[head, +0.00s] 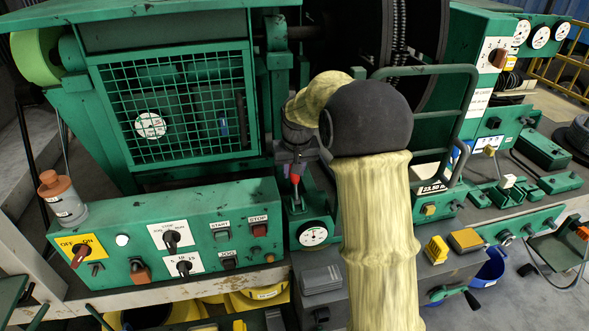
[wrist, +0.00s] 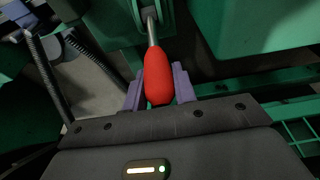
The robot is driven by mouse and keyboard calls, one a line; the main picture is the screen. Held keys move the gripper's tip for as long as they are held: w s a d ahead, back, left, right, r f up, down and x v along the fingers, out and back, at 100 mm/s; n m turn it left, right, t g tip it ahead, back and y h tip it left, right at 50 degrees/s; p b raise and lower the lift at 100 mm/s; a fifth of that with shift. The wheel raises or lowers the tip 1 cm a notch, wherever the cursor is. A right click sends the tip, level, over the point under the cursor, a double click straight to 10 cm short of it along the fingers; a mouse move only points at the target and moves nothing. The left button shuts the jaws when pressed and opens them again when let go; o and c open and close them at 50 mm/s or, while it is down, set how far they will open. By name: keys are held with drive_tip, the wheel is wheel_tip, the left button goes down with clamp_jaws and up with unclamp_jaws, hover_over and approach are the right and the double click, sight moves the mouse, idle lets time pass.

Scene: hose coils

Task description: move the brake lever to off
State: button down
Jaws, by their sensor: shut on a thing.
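The brake lever (wrist: 157,76) has a red grip on a thin metal rod. In the wrist view the grip sits between the two purple-grey fingers of my gripper (wrist: 158,92), which is shut on it. The rod runs up into a green bracket at the top of that view. In the head view my gripper (head: 294,158) points down at the lever's red grip (head: 295,178), just above a round white gauge. My arm and the gripper hide part of the lever there. I see no lever position markings.
A green control box (head: 180,225) with switches and buttons stands left of the lever. A mesh guard (head: 178,105) rises behind it. A green tube rail (head: 465,110) and a dark drum are to the right. A gauge (head: 313,235) lies close below the lever.

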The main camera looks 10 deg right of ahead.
drive_tip(key=shift+s+f, duration=0.1)
drive_tip(key=shift+f, duration=0.2)
drive_tip(key=c, duration=1.3)
unclamp_jaws()
drive_tip(key=shift+o, duration=0.8)
drive_tip(key=shift+w, duration=0.2)
drive_tip(key=shift+r, duration=0.1)
drive_tip(key=shift+s, duration=0.1)
drive_tip(key=b+v, duration=0.3)
drive_tip(key=v, duration=1.4)
drive_tip(key=shift+r, duration=0.25)
drive_tip(key=shift+c, duration=0.5)
